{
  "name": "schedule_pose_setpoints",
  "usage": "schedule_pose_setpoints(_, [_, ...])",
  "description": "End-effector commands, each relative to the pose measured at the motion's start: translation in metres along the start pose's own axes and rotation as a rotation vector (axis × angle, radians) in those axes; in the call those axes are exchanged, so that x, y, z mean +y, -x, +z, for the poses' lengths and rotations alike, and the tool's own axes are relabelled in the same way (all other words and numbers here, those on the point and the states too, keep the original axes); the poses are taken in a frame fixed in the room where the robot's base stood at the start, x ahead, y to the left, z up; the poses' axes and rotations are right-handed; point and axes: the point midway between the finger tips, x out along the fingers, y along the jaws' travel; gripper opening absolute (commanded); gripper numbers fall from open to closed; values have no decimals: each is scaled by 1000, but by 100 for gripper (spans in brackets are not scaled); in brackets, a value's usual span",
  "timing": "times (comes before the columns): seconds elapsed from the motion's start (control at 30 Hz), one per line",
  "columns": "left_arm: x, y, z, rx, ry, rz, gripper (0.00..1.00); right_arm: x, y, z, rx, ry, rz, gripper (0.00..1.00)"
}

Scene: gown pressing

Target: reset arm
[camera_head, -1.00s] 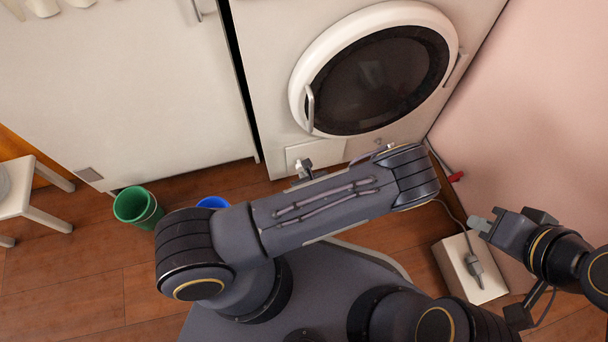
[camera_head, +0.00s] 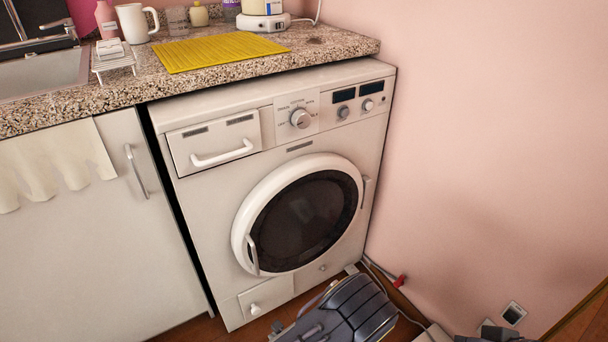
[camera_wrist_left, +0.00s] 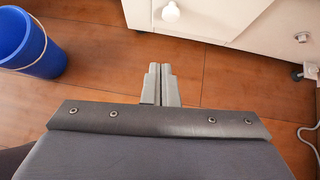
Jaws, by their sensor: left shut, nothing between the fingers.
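My left gripper (camera_wrist_left: 161,85) is in the left wrist view, with its two grey fingers together and nothing between them. It is over the wooden floor, close to the front base of the washing machine. In the head view, a dark link of my left arm (camera_head: 348,312) shows at the bottom edge, in front of the washing machine (camera_head: 215,205). The left fingers are hardly visible there. A small dark part at the bottom right, likely my right gripper (camera_head: 490,330), is cut off by the frame, so its fingers cannot be judged.
The washing machine's round door (camera_head: 305,215) is shut. The counter (camera_head: 340,40) above holds a yellow mat (camera_head: 220,52), a white mug (camera_head: 135,22) and a sink (camera_head: 40,75). A blue bucket (camera_wrist_left: 30,42) stands on the floor left of my left gripper. A pink wall bounds the right.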

Motion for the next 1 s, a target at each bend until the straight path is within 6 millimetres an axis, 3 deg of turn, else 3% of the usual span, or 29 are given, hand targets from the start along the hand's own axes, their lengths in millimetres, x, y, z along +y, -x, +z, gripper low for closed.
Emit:
schedule_pose_setpoints(0.17, [-2, 11, 21, 18, 132, 38, 0, 0, 0, 0, 0, 0, 0, 0])
schedule_pose_setpoints(0.37, [9, 46, 88, 85, 557, 187, 0, 0, 0, 0, 0, 0, 0, 0])
schedule_pose_setpoints(0.5, [32, 74, 132, 150, 874, 312, 0, 0, 0, 0, 0, 0, 0, 0])
schedule_pose_setpoints(0.7, [72, 118, 184, 266, 1297, 479, 0, 0, 0, 0, 0, 0, 0, 0])
schedule_pose_setpoints(1.0, [135, 192, 230, 495, 1873, 668, 0, 0, 0, 0, 0, 0, 0, 0])
